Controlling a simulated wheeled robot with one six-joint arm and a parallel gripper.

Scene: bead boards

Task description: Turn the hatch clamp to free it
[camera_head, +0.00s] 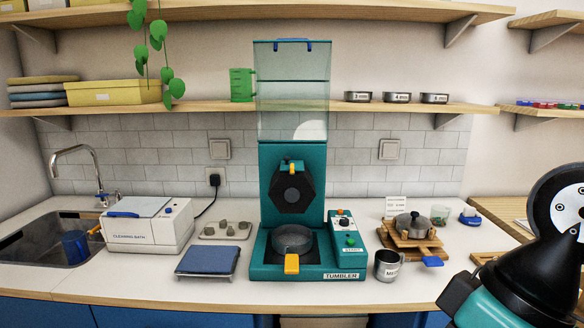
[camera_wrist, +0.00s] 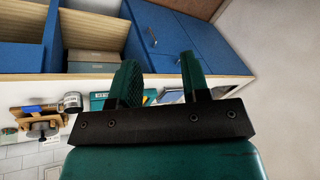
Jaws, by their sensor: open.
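The teal tumbler (camera_head: 266,200) stands on the counter with its clear lid (camera_head: 292,90) raised. A black hexagonal drum (camera_head: 291,188) sits on its upright panel. A small green and yellow fitting (camera_head: 291,166) at the drum's upper edge looks like the hatch clamp, but it is too small to tell how it is turned. A yellow tab (camera_head: 292,264) sticks out in front of the round grey dish (camera_head: 292,239) on the tumbler's base. My gripper (camera_wrist: 160,82) is open and empty in the wrist view, far from the drum. Its fingertips do not show in the head view.
A control box (camera_head: 347,234) and a metal mug (camera_head: 387,265) stand right of the drum. A lidded pot (camera_head: 415,227) sits on a wooden stand. The cleaning bath (camera_head: 145,228), a blue pad (camera_head: 208,261) and the sink are to the left. A shelf (camera_head: 210,108) runs behind the raised lid.

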